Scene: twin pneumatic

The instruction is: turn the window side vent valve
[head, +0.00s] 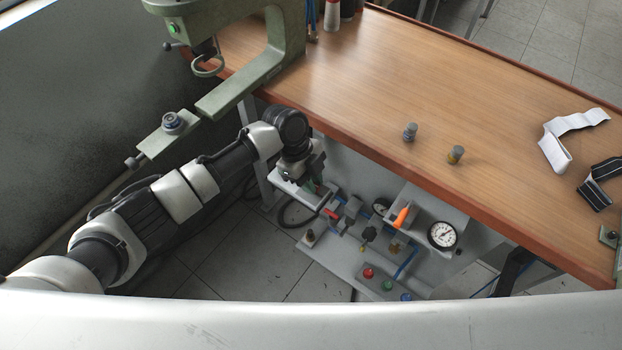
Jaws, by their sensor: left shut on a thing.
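A pneumatic panel (345,265) with valves, fittings and gauges stands low beside the wooden bench. My left gripper (314,184) reaches down to the panel's left end, the side nearer the window. It is shut on a small part there, which looks like the window side vent valve; the gripper hides most of it. A bit of green shows beside the fingers. A red handle (332,213) sits just to the right of the gripper. An orange handle (402,217) stands upright farther right. How far the held valve is turned cannot be seen. My right gripper is out of view.
A round gauge (442,235) is at the panel's right. Red (369,272) and green (387,285) buttons sit in front. The bench (440,110) overhangs behind the panel. A green machine (270,62) stands at the back left. The tiled floor (240,245) is clear at left.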

